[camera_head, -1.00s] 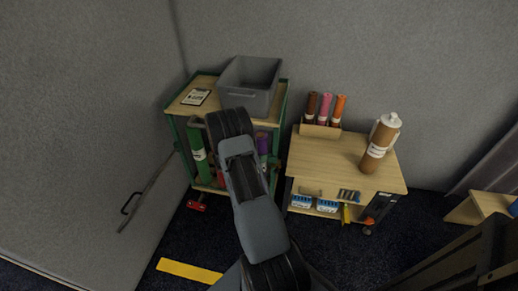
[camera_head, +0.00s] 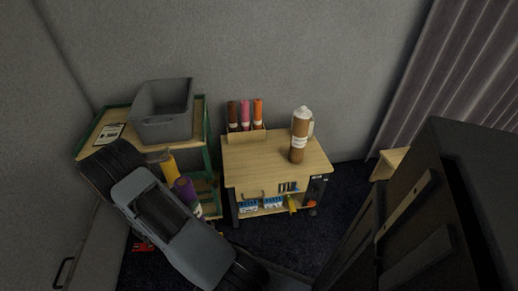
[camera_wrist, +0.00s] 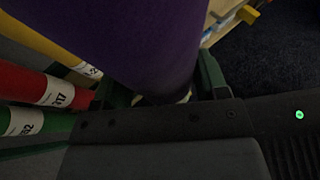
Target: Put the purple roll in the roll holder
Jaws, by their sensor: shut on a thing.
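The purple roll (camera_head: 184,189) shows beside my arm in the head view, in front of the green-framed cart. In the wrist view the purple roll (camera_wrist: 150,35) fills the top middle, large and close. My gripper (camera_wrist: 168,92) has its dark green fingers on both sides of it and is shut on it. The gripper is hidden behind my arm in the head view. A wooden roll holder (camera_head: 246,138) stands at the back left of the low wooden cabinet, with brown, pink and orange rolls upright in it.
A grey bin (camera_head: 163,128) and a clipboard sit on the cart (camera_head: 88,137). Yellow, red and green rolls (camera_wrist: 35,122) lie near my gripper in the wrist view. A curtain hangs at right.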

